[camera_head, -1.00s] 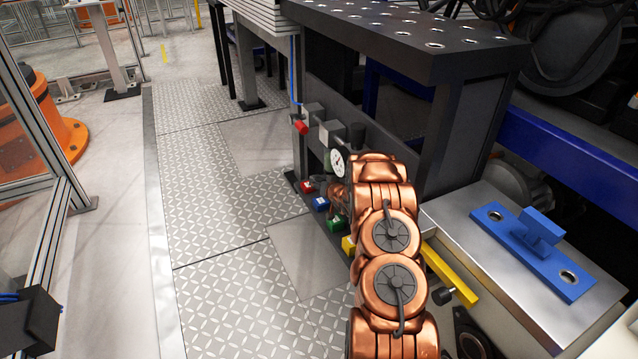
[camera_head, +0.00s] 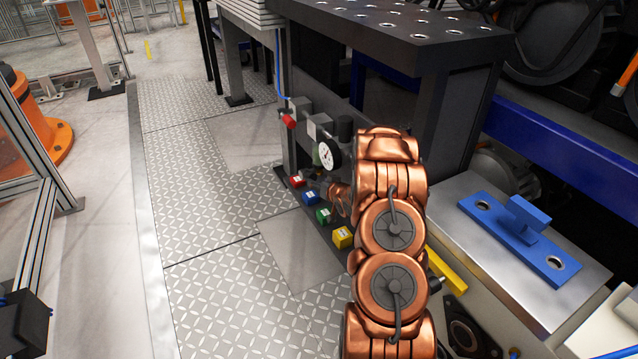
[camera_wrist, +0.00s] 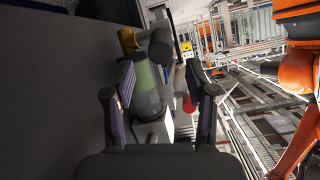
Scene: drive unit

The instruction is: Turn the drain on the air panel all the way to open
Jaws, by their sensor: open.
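The air panel stands below the dark perforated table, with a red-ended valve (camera_head: 288,121), a grey block (camera_head: 318,127) and a round white gauge (camera_head: 326,153). In the wrist view, a translucent greenish bowl (camera_wrist: 148,92) lies between the two fingers of my gripper (camera_wrist: 160,65), with gaps to the fingers. A brass-yellow fitting (camera_wrist: 128,41) and a dark rounded knob (camera_wrist: 160,47) sit beyond the bowl; I cannot tell for sure which part is the drain or how it is turned. My gripper is open. In the head view my copper arm largely hides it.
Red (camera_head: 297,182), blue (camera_head: 311,197), green (camera_head: 323,215) and yellow (camera_head: 343,237) blocks line the panel's foot. A metal box with a blue bracket (camera_head: 520,236) stands at right. Tread-plate floor (camera_head: 205,215) at left is clear.

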